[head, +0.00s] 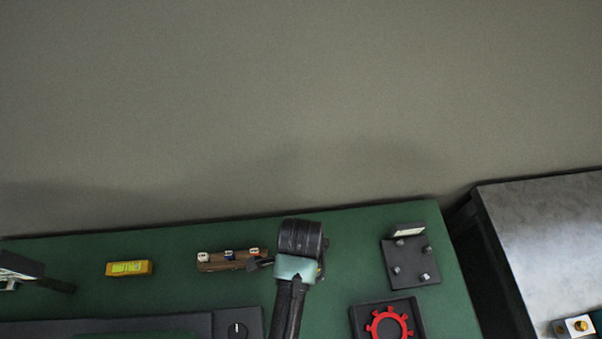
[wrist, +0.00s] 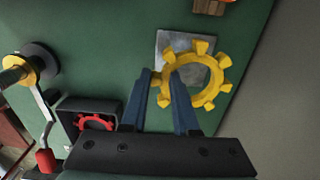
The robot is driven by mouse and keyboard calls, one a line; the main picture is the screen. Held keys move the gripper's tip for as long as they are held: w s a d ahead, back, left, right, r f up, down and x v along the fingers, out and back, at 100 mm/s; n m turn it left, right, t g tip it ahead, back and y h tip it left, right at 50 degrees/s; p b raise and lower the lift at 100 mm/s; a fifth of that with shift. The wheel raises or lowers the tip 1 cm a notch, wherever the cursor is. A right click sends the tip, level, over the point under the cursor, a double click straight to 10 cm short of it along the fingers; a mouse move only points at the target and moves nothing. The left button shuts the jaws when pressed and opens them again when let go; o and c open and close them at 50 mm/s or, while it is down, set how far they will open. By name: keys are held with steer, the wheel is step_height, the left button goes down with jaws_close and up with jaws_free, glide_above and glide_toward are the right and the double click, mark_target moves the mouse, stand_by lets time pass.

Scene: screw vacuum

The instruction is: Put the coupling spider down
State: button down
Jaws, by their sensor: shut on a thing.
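A yellow toothed ring, the coupling spider (wrist: 211,91), is in my gripper (wrist: 160,84) in the wrist view. The two blue fingers are shut on its left edge, and the ring sticks out to the right of them. The ring appears over or in front of a grey square plate (wrist: 170,41) on the green surface; I cannot tell whether it touches. In the head view my arm stands in front, and neither the fingertips nor the yellow spider shows. A red toothed ring (head: 374,330) lies in a black tray (head: 418,318); it also shows in the wrist view (wrist: 96,121).
The green bench top (head: 345,225) also carries a yellow box (head: 129,268), a wooden rack (head: 225,263) and a dark plate with several bolts (head: 411,271). A grey metal table (head: 545,230) stands at the right, across a dark gap. A disc-shaped tool (wrist: 40,55) shows left in the wrist view.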

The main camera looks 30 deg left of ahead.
steer(key=shift+f, duration=2.9)
steer(key=shift+f, duration=0.1)
steer(key=c, duration=0.7)
jaws_free()
steer(key=shift+o, duration=0.2)
step_height(320, 180, up, 12)
steer(key=shift+r, duration=0.15)
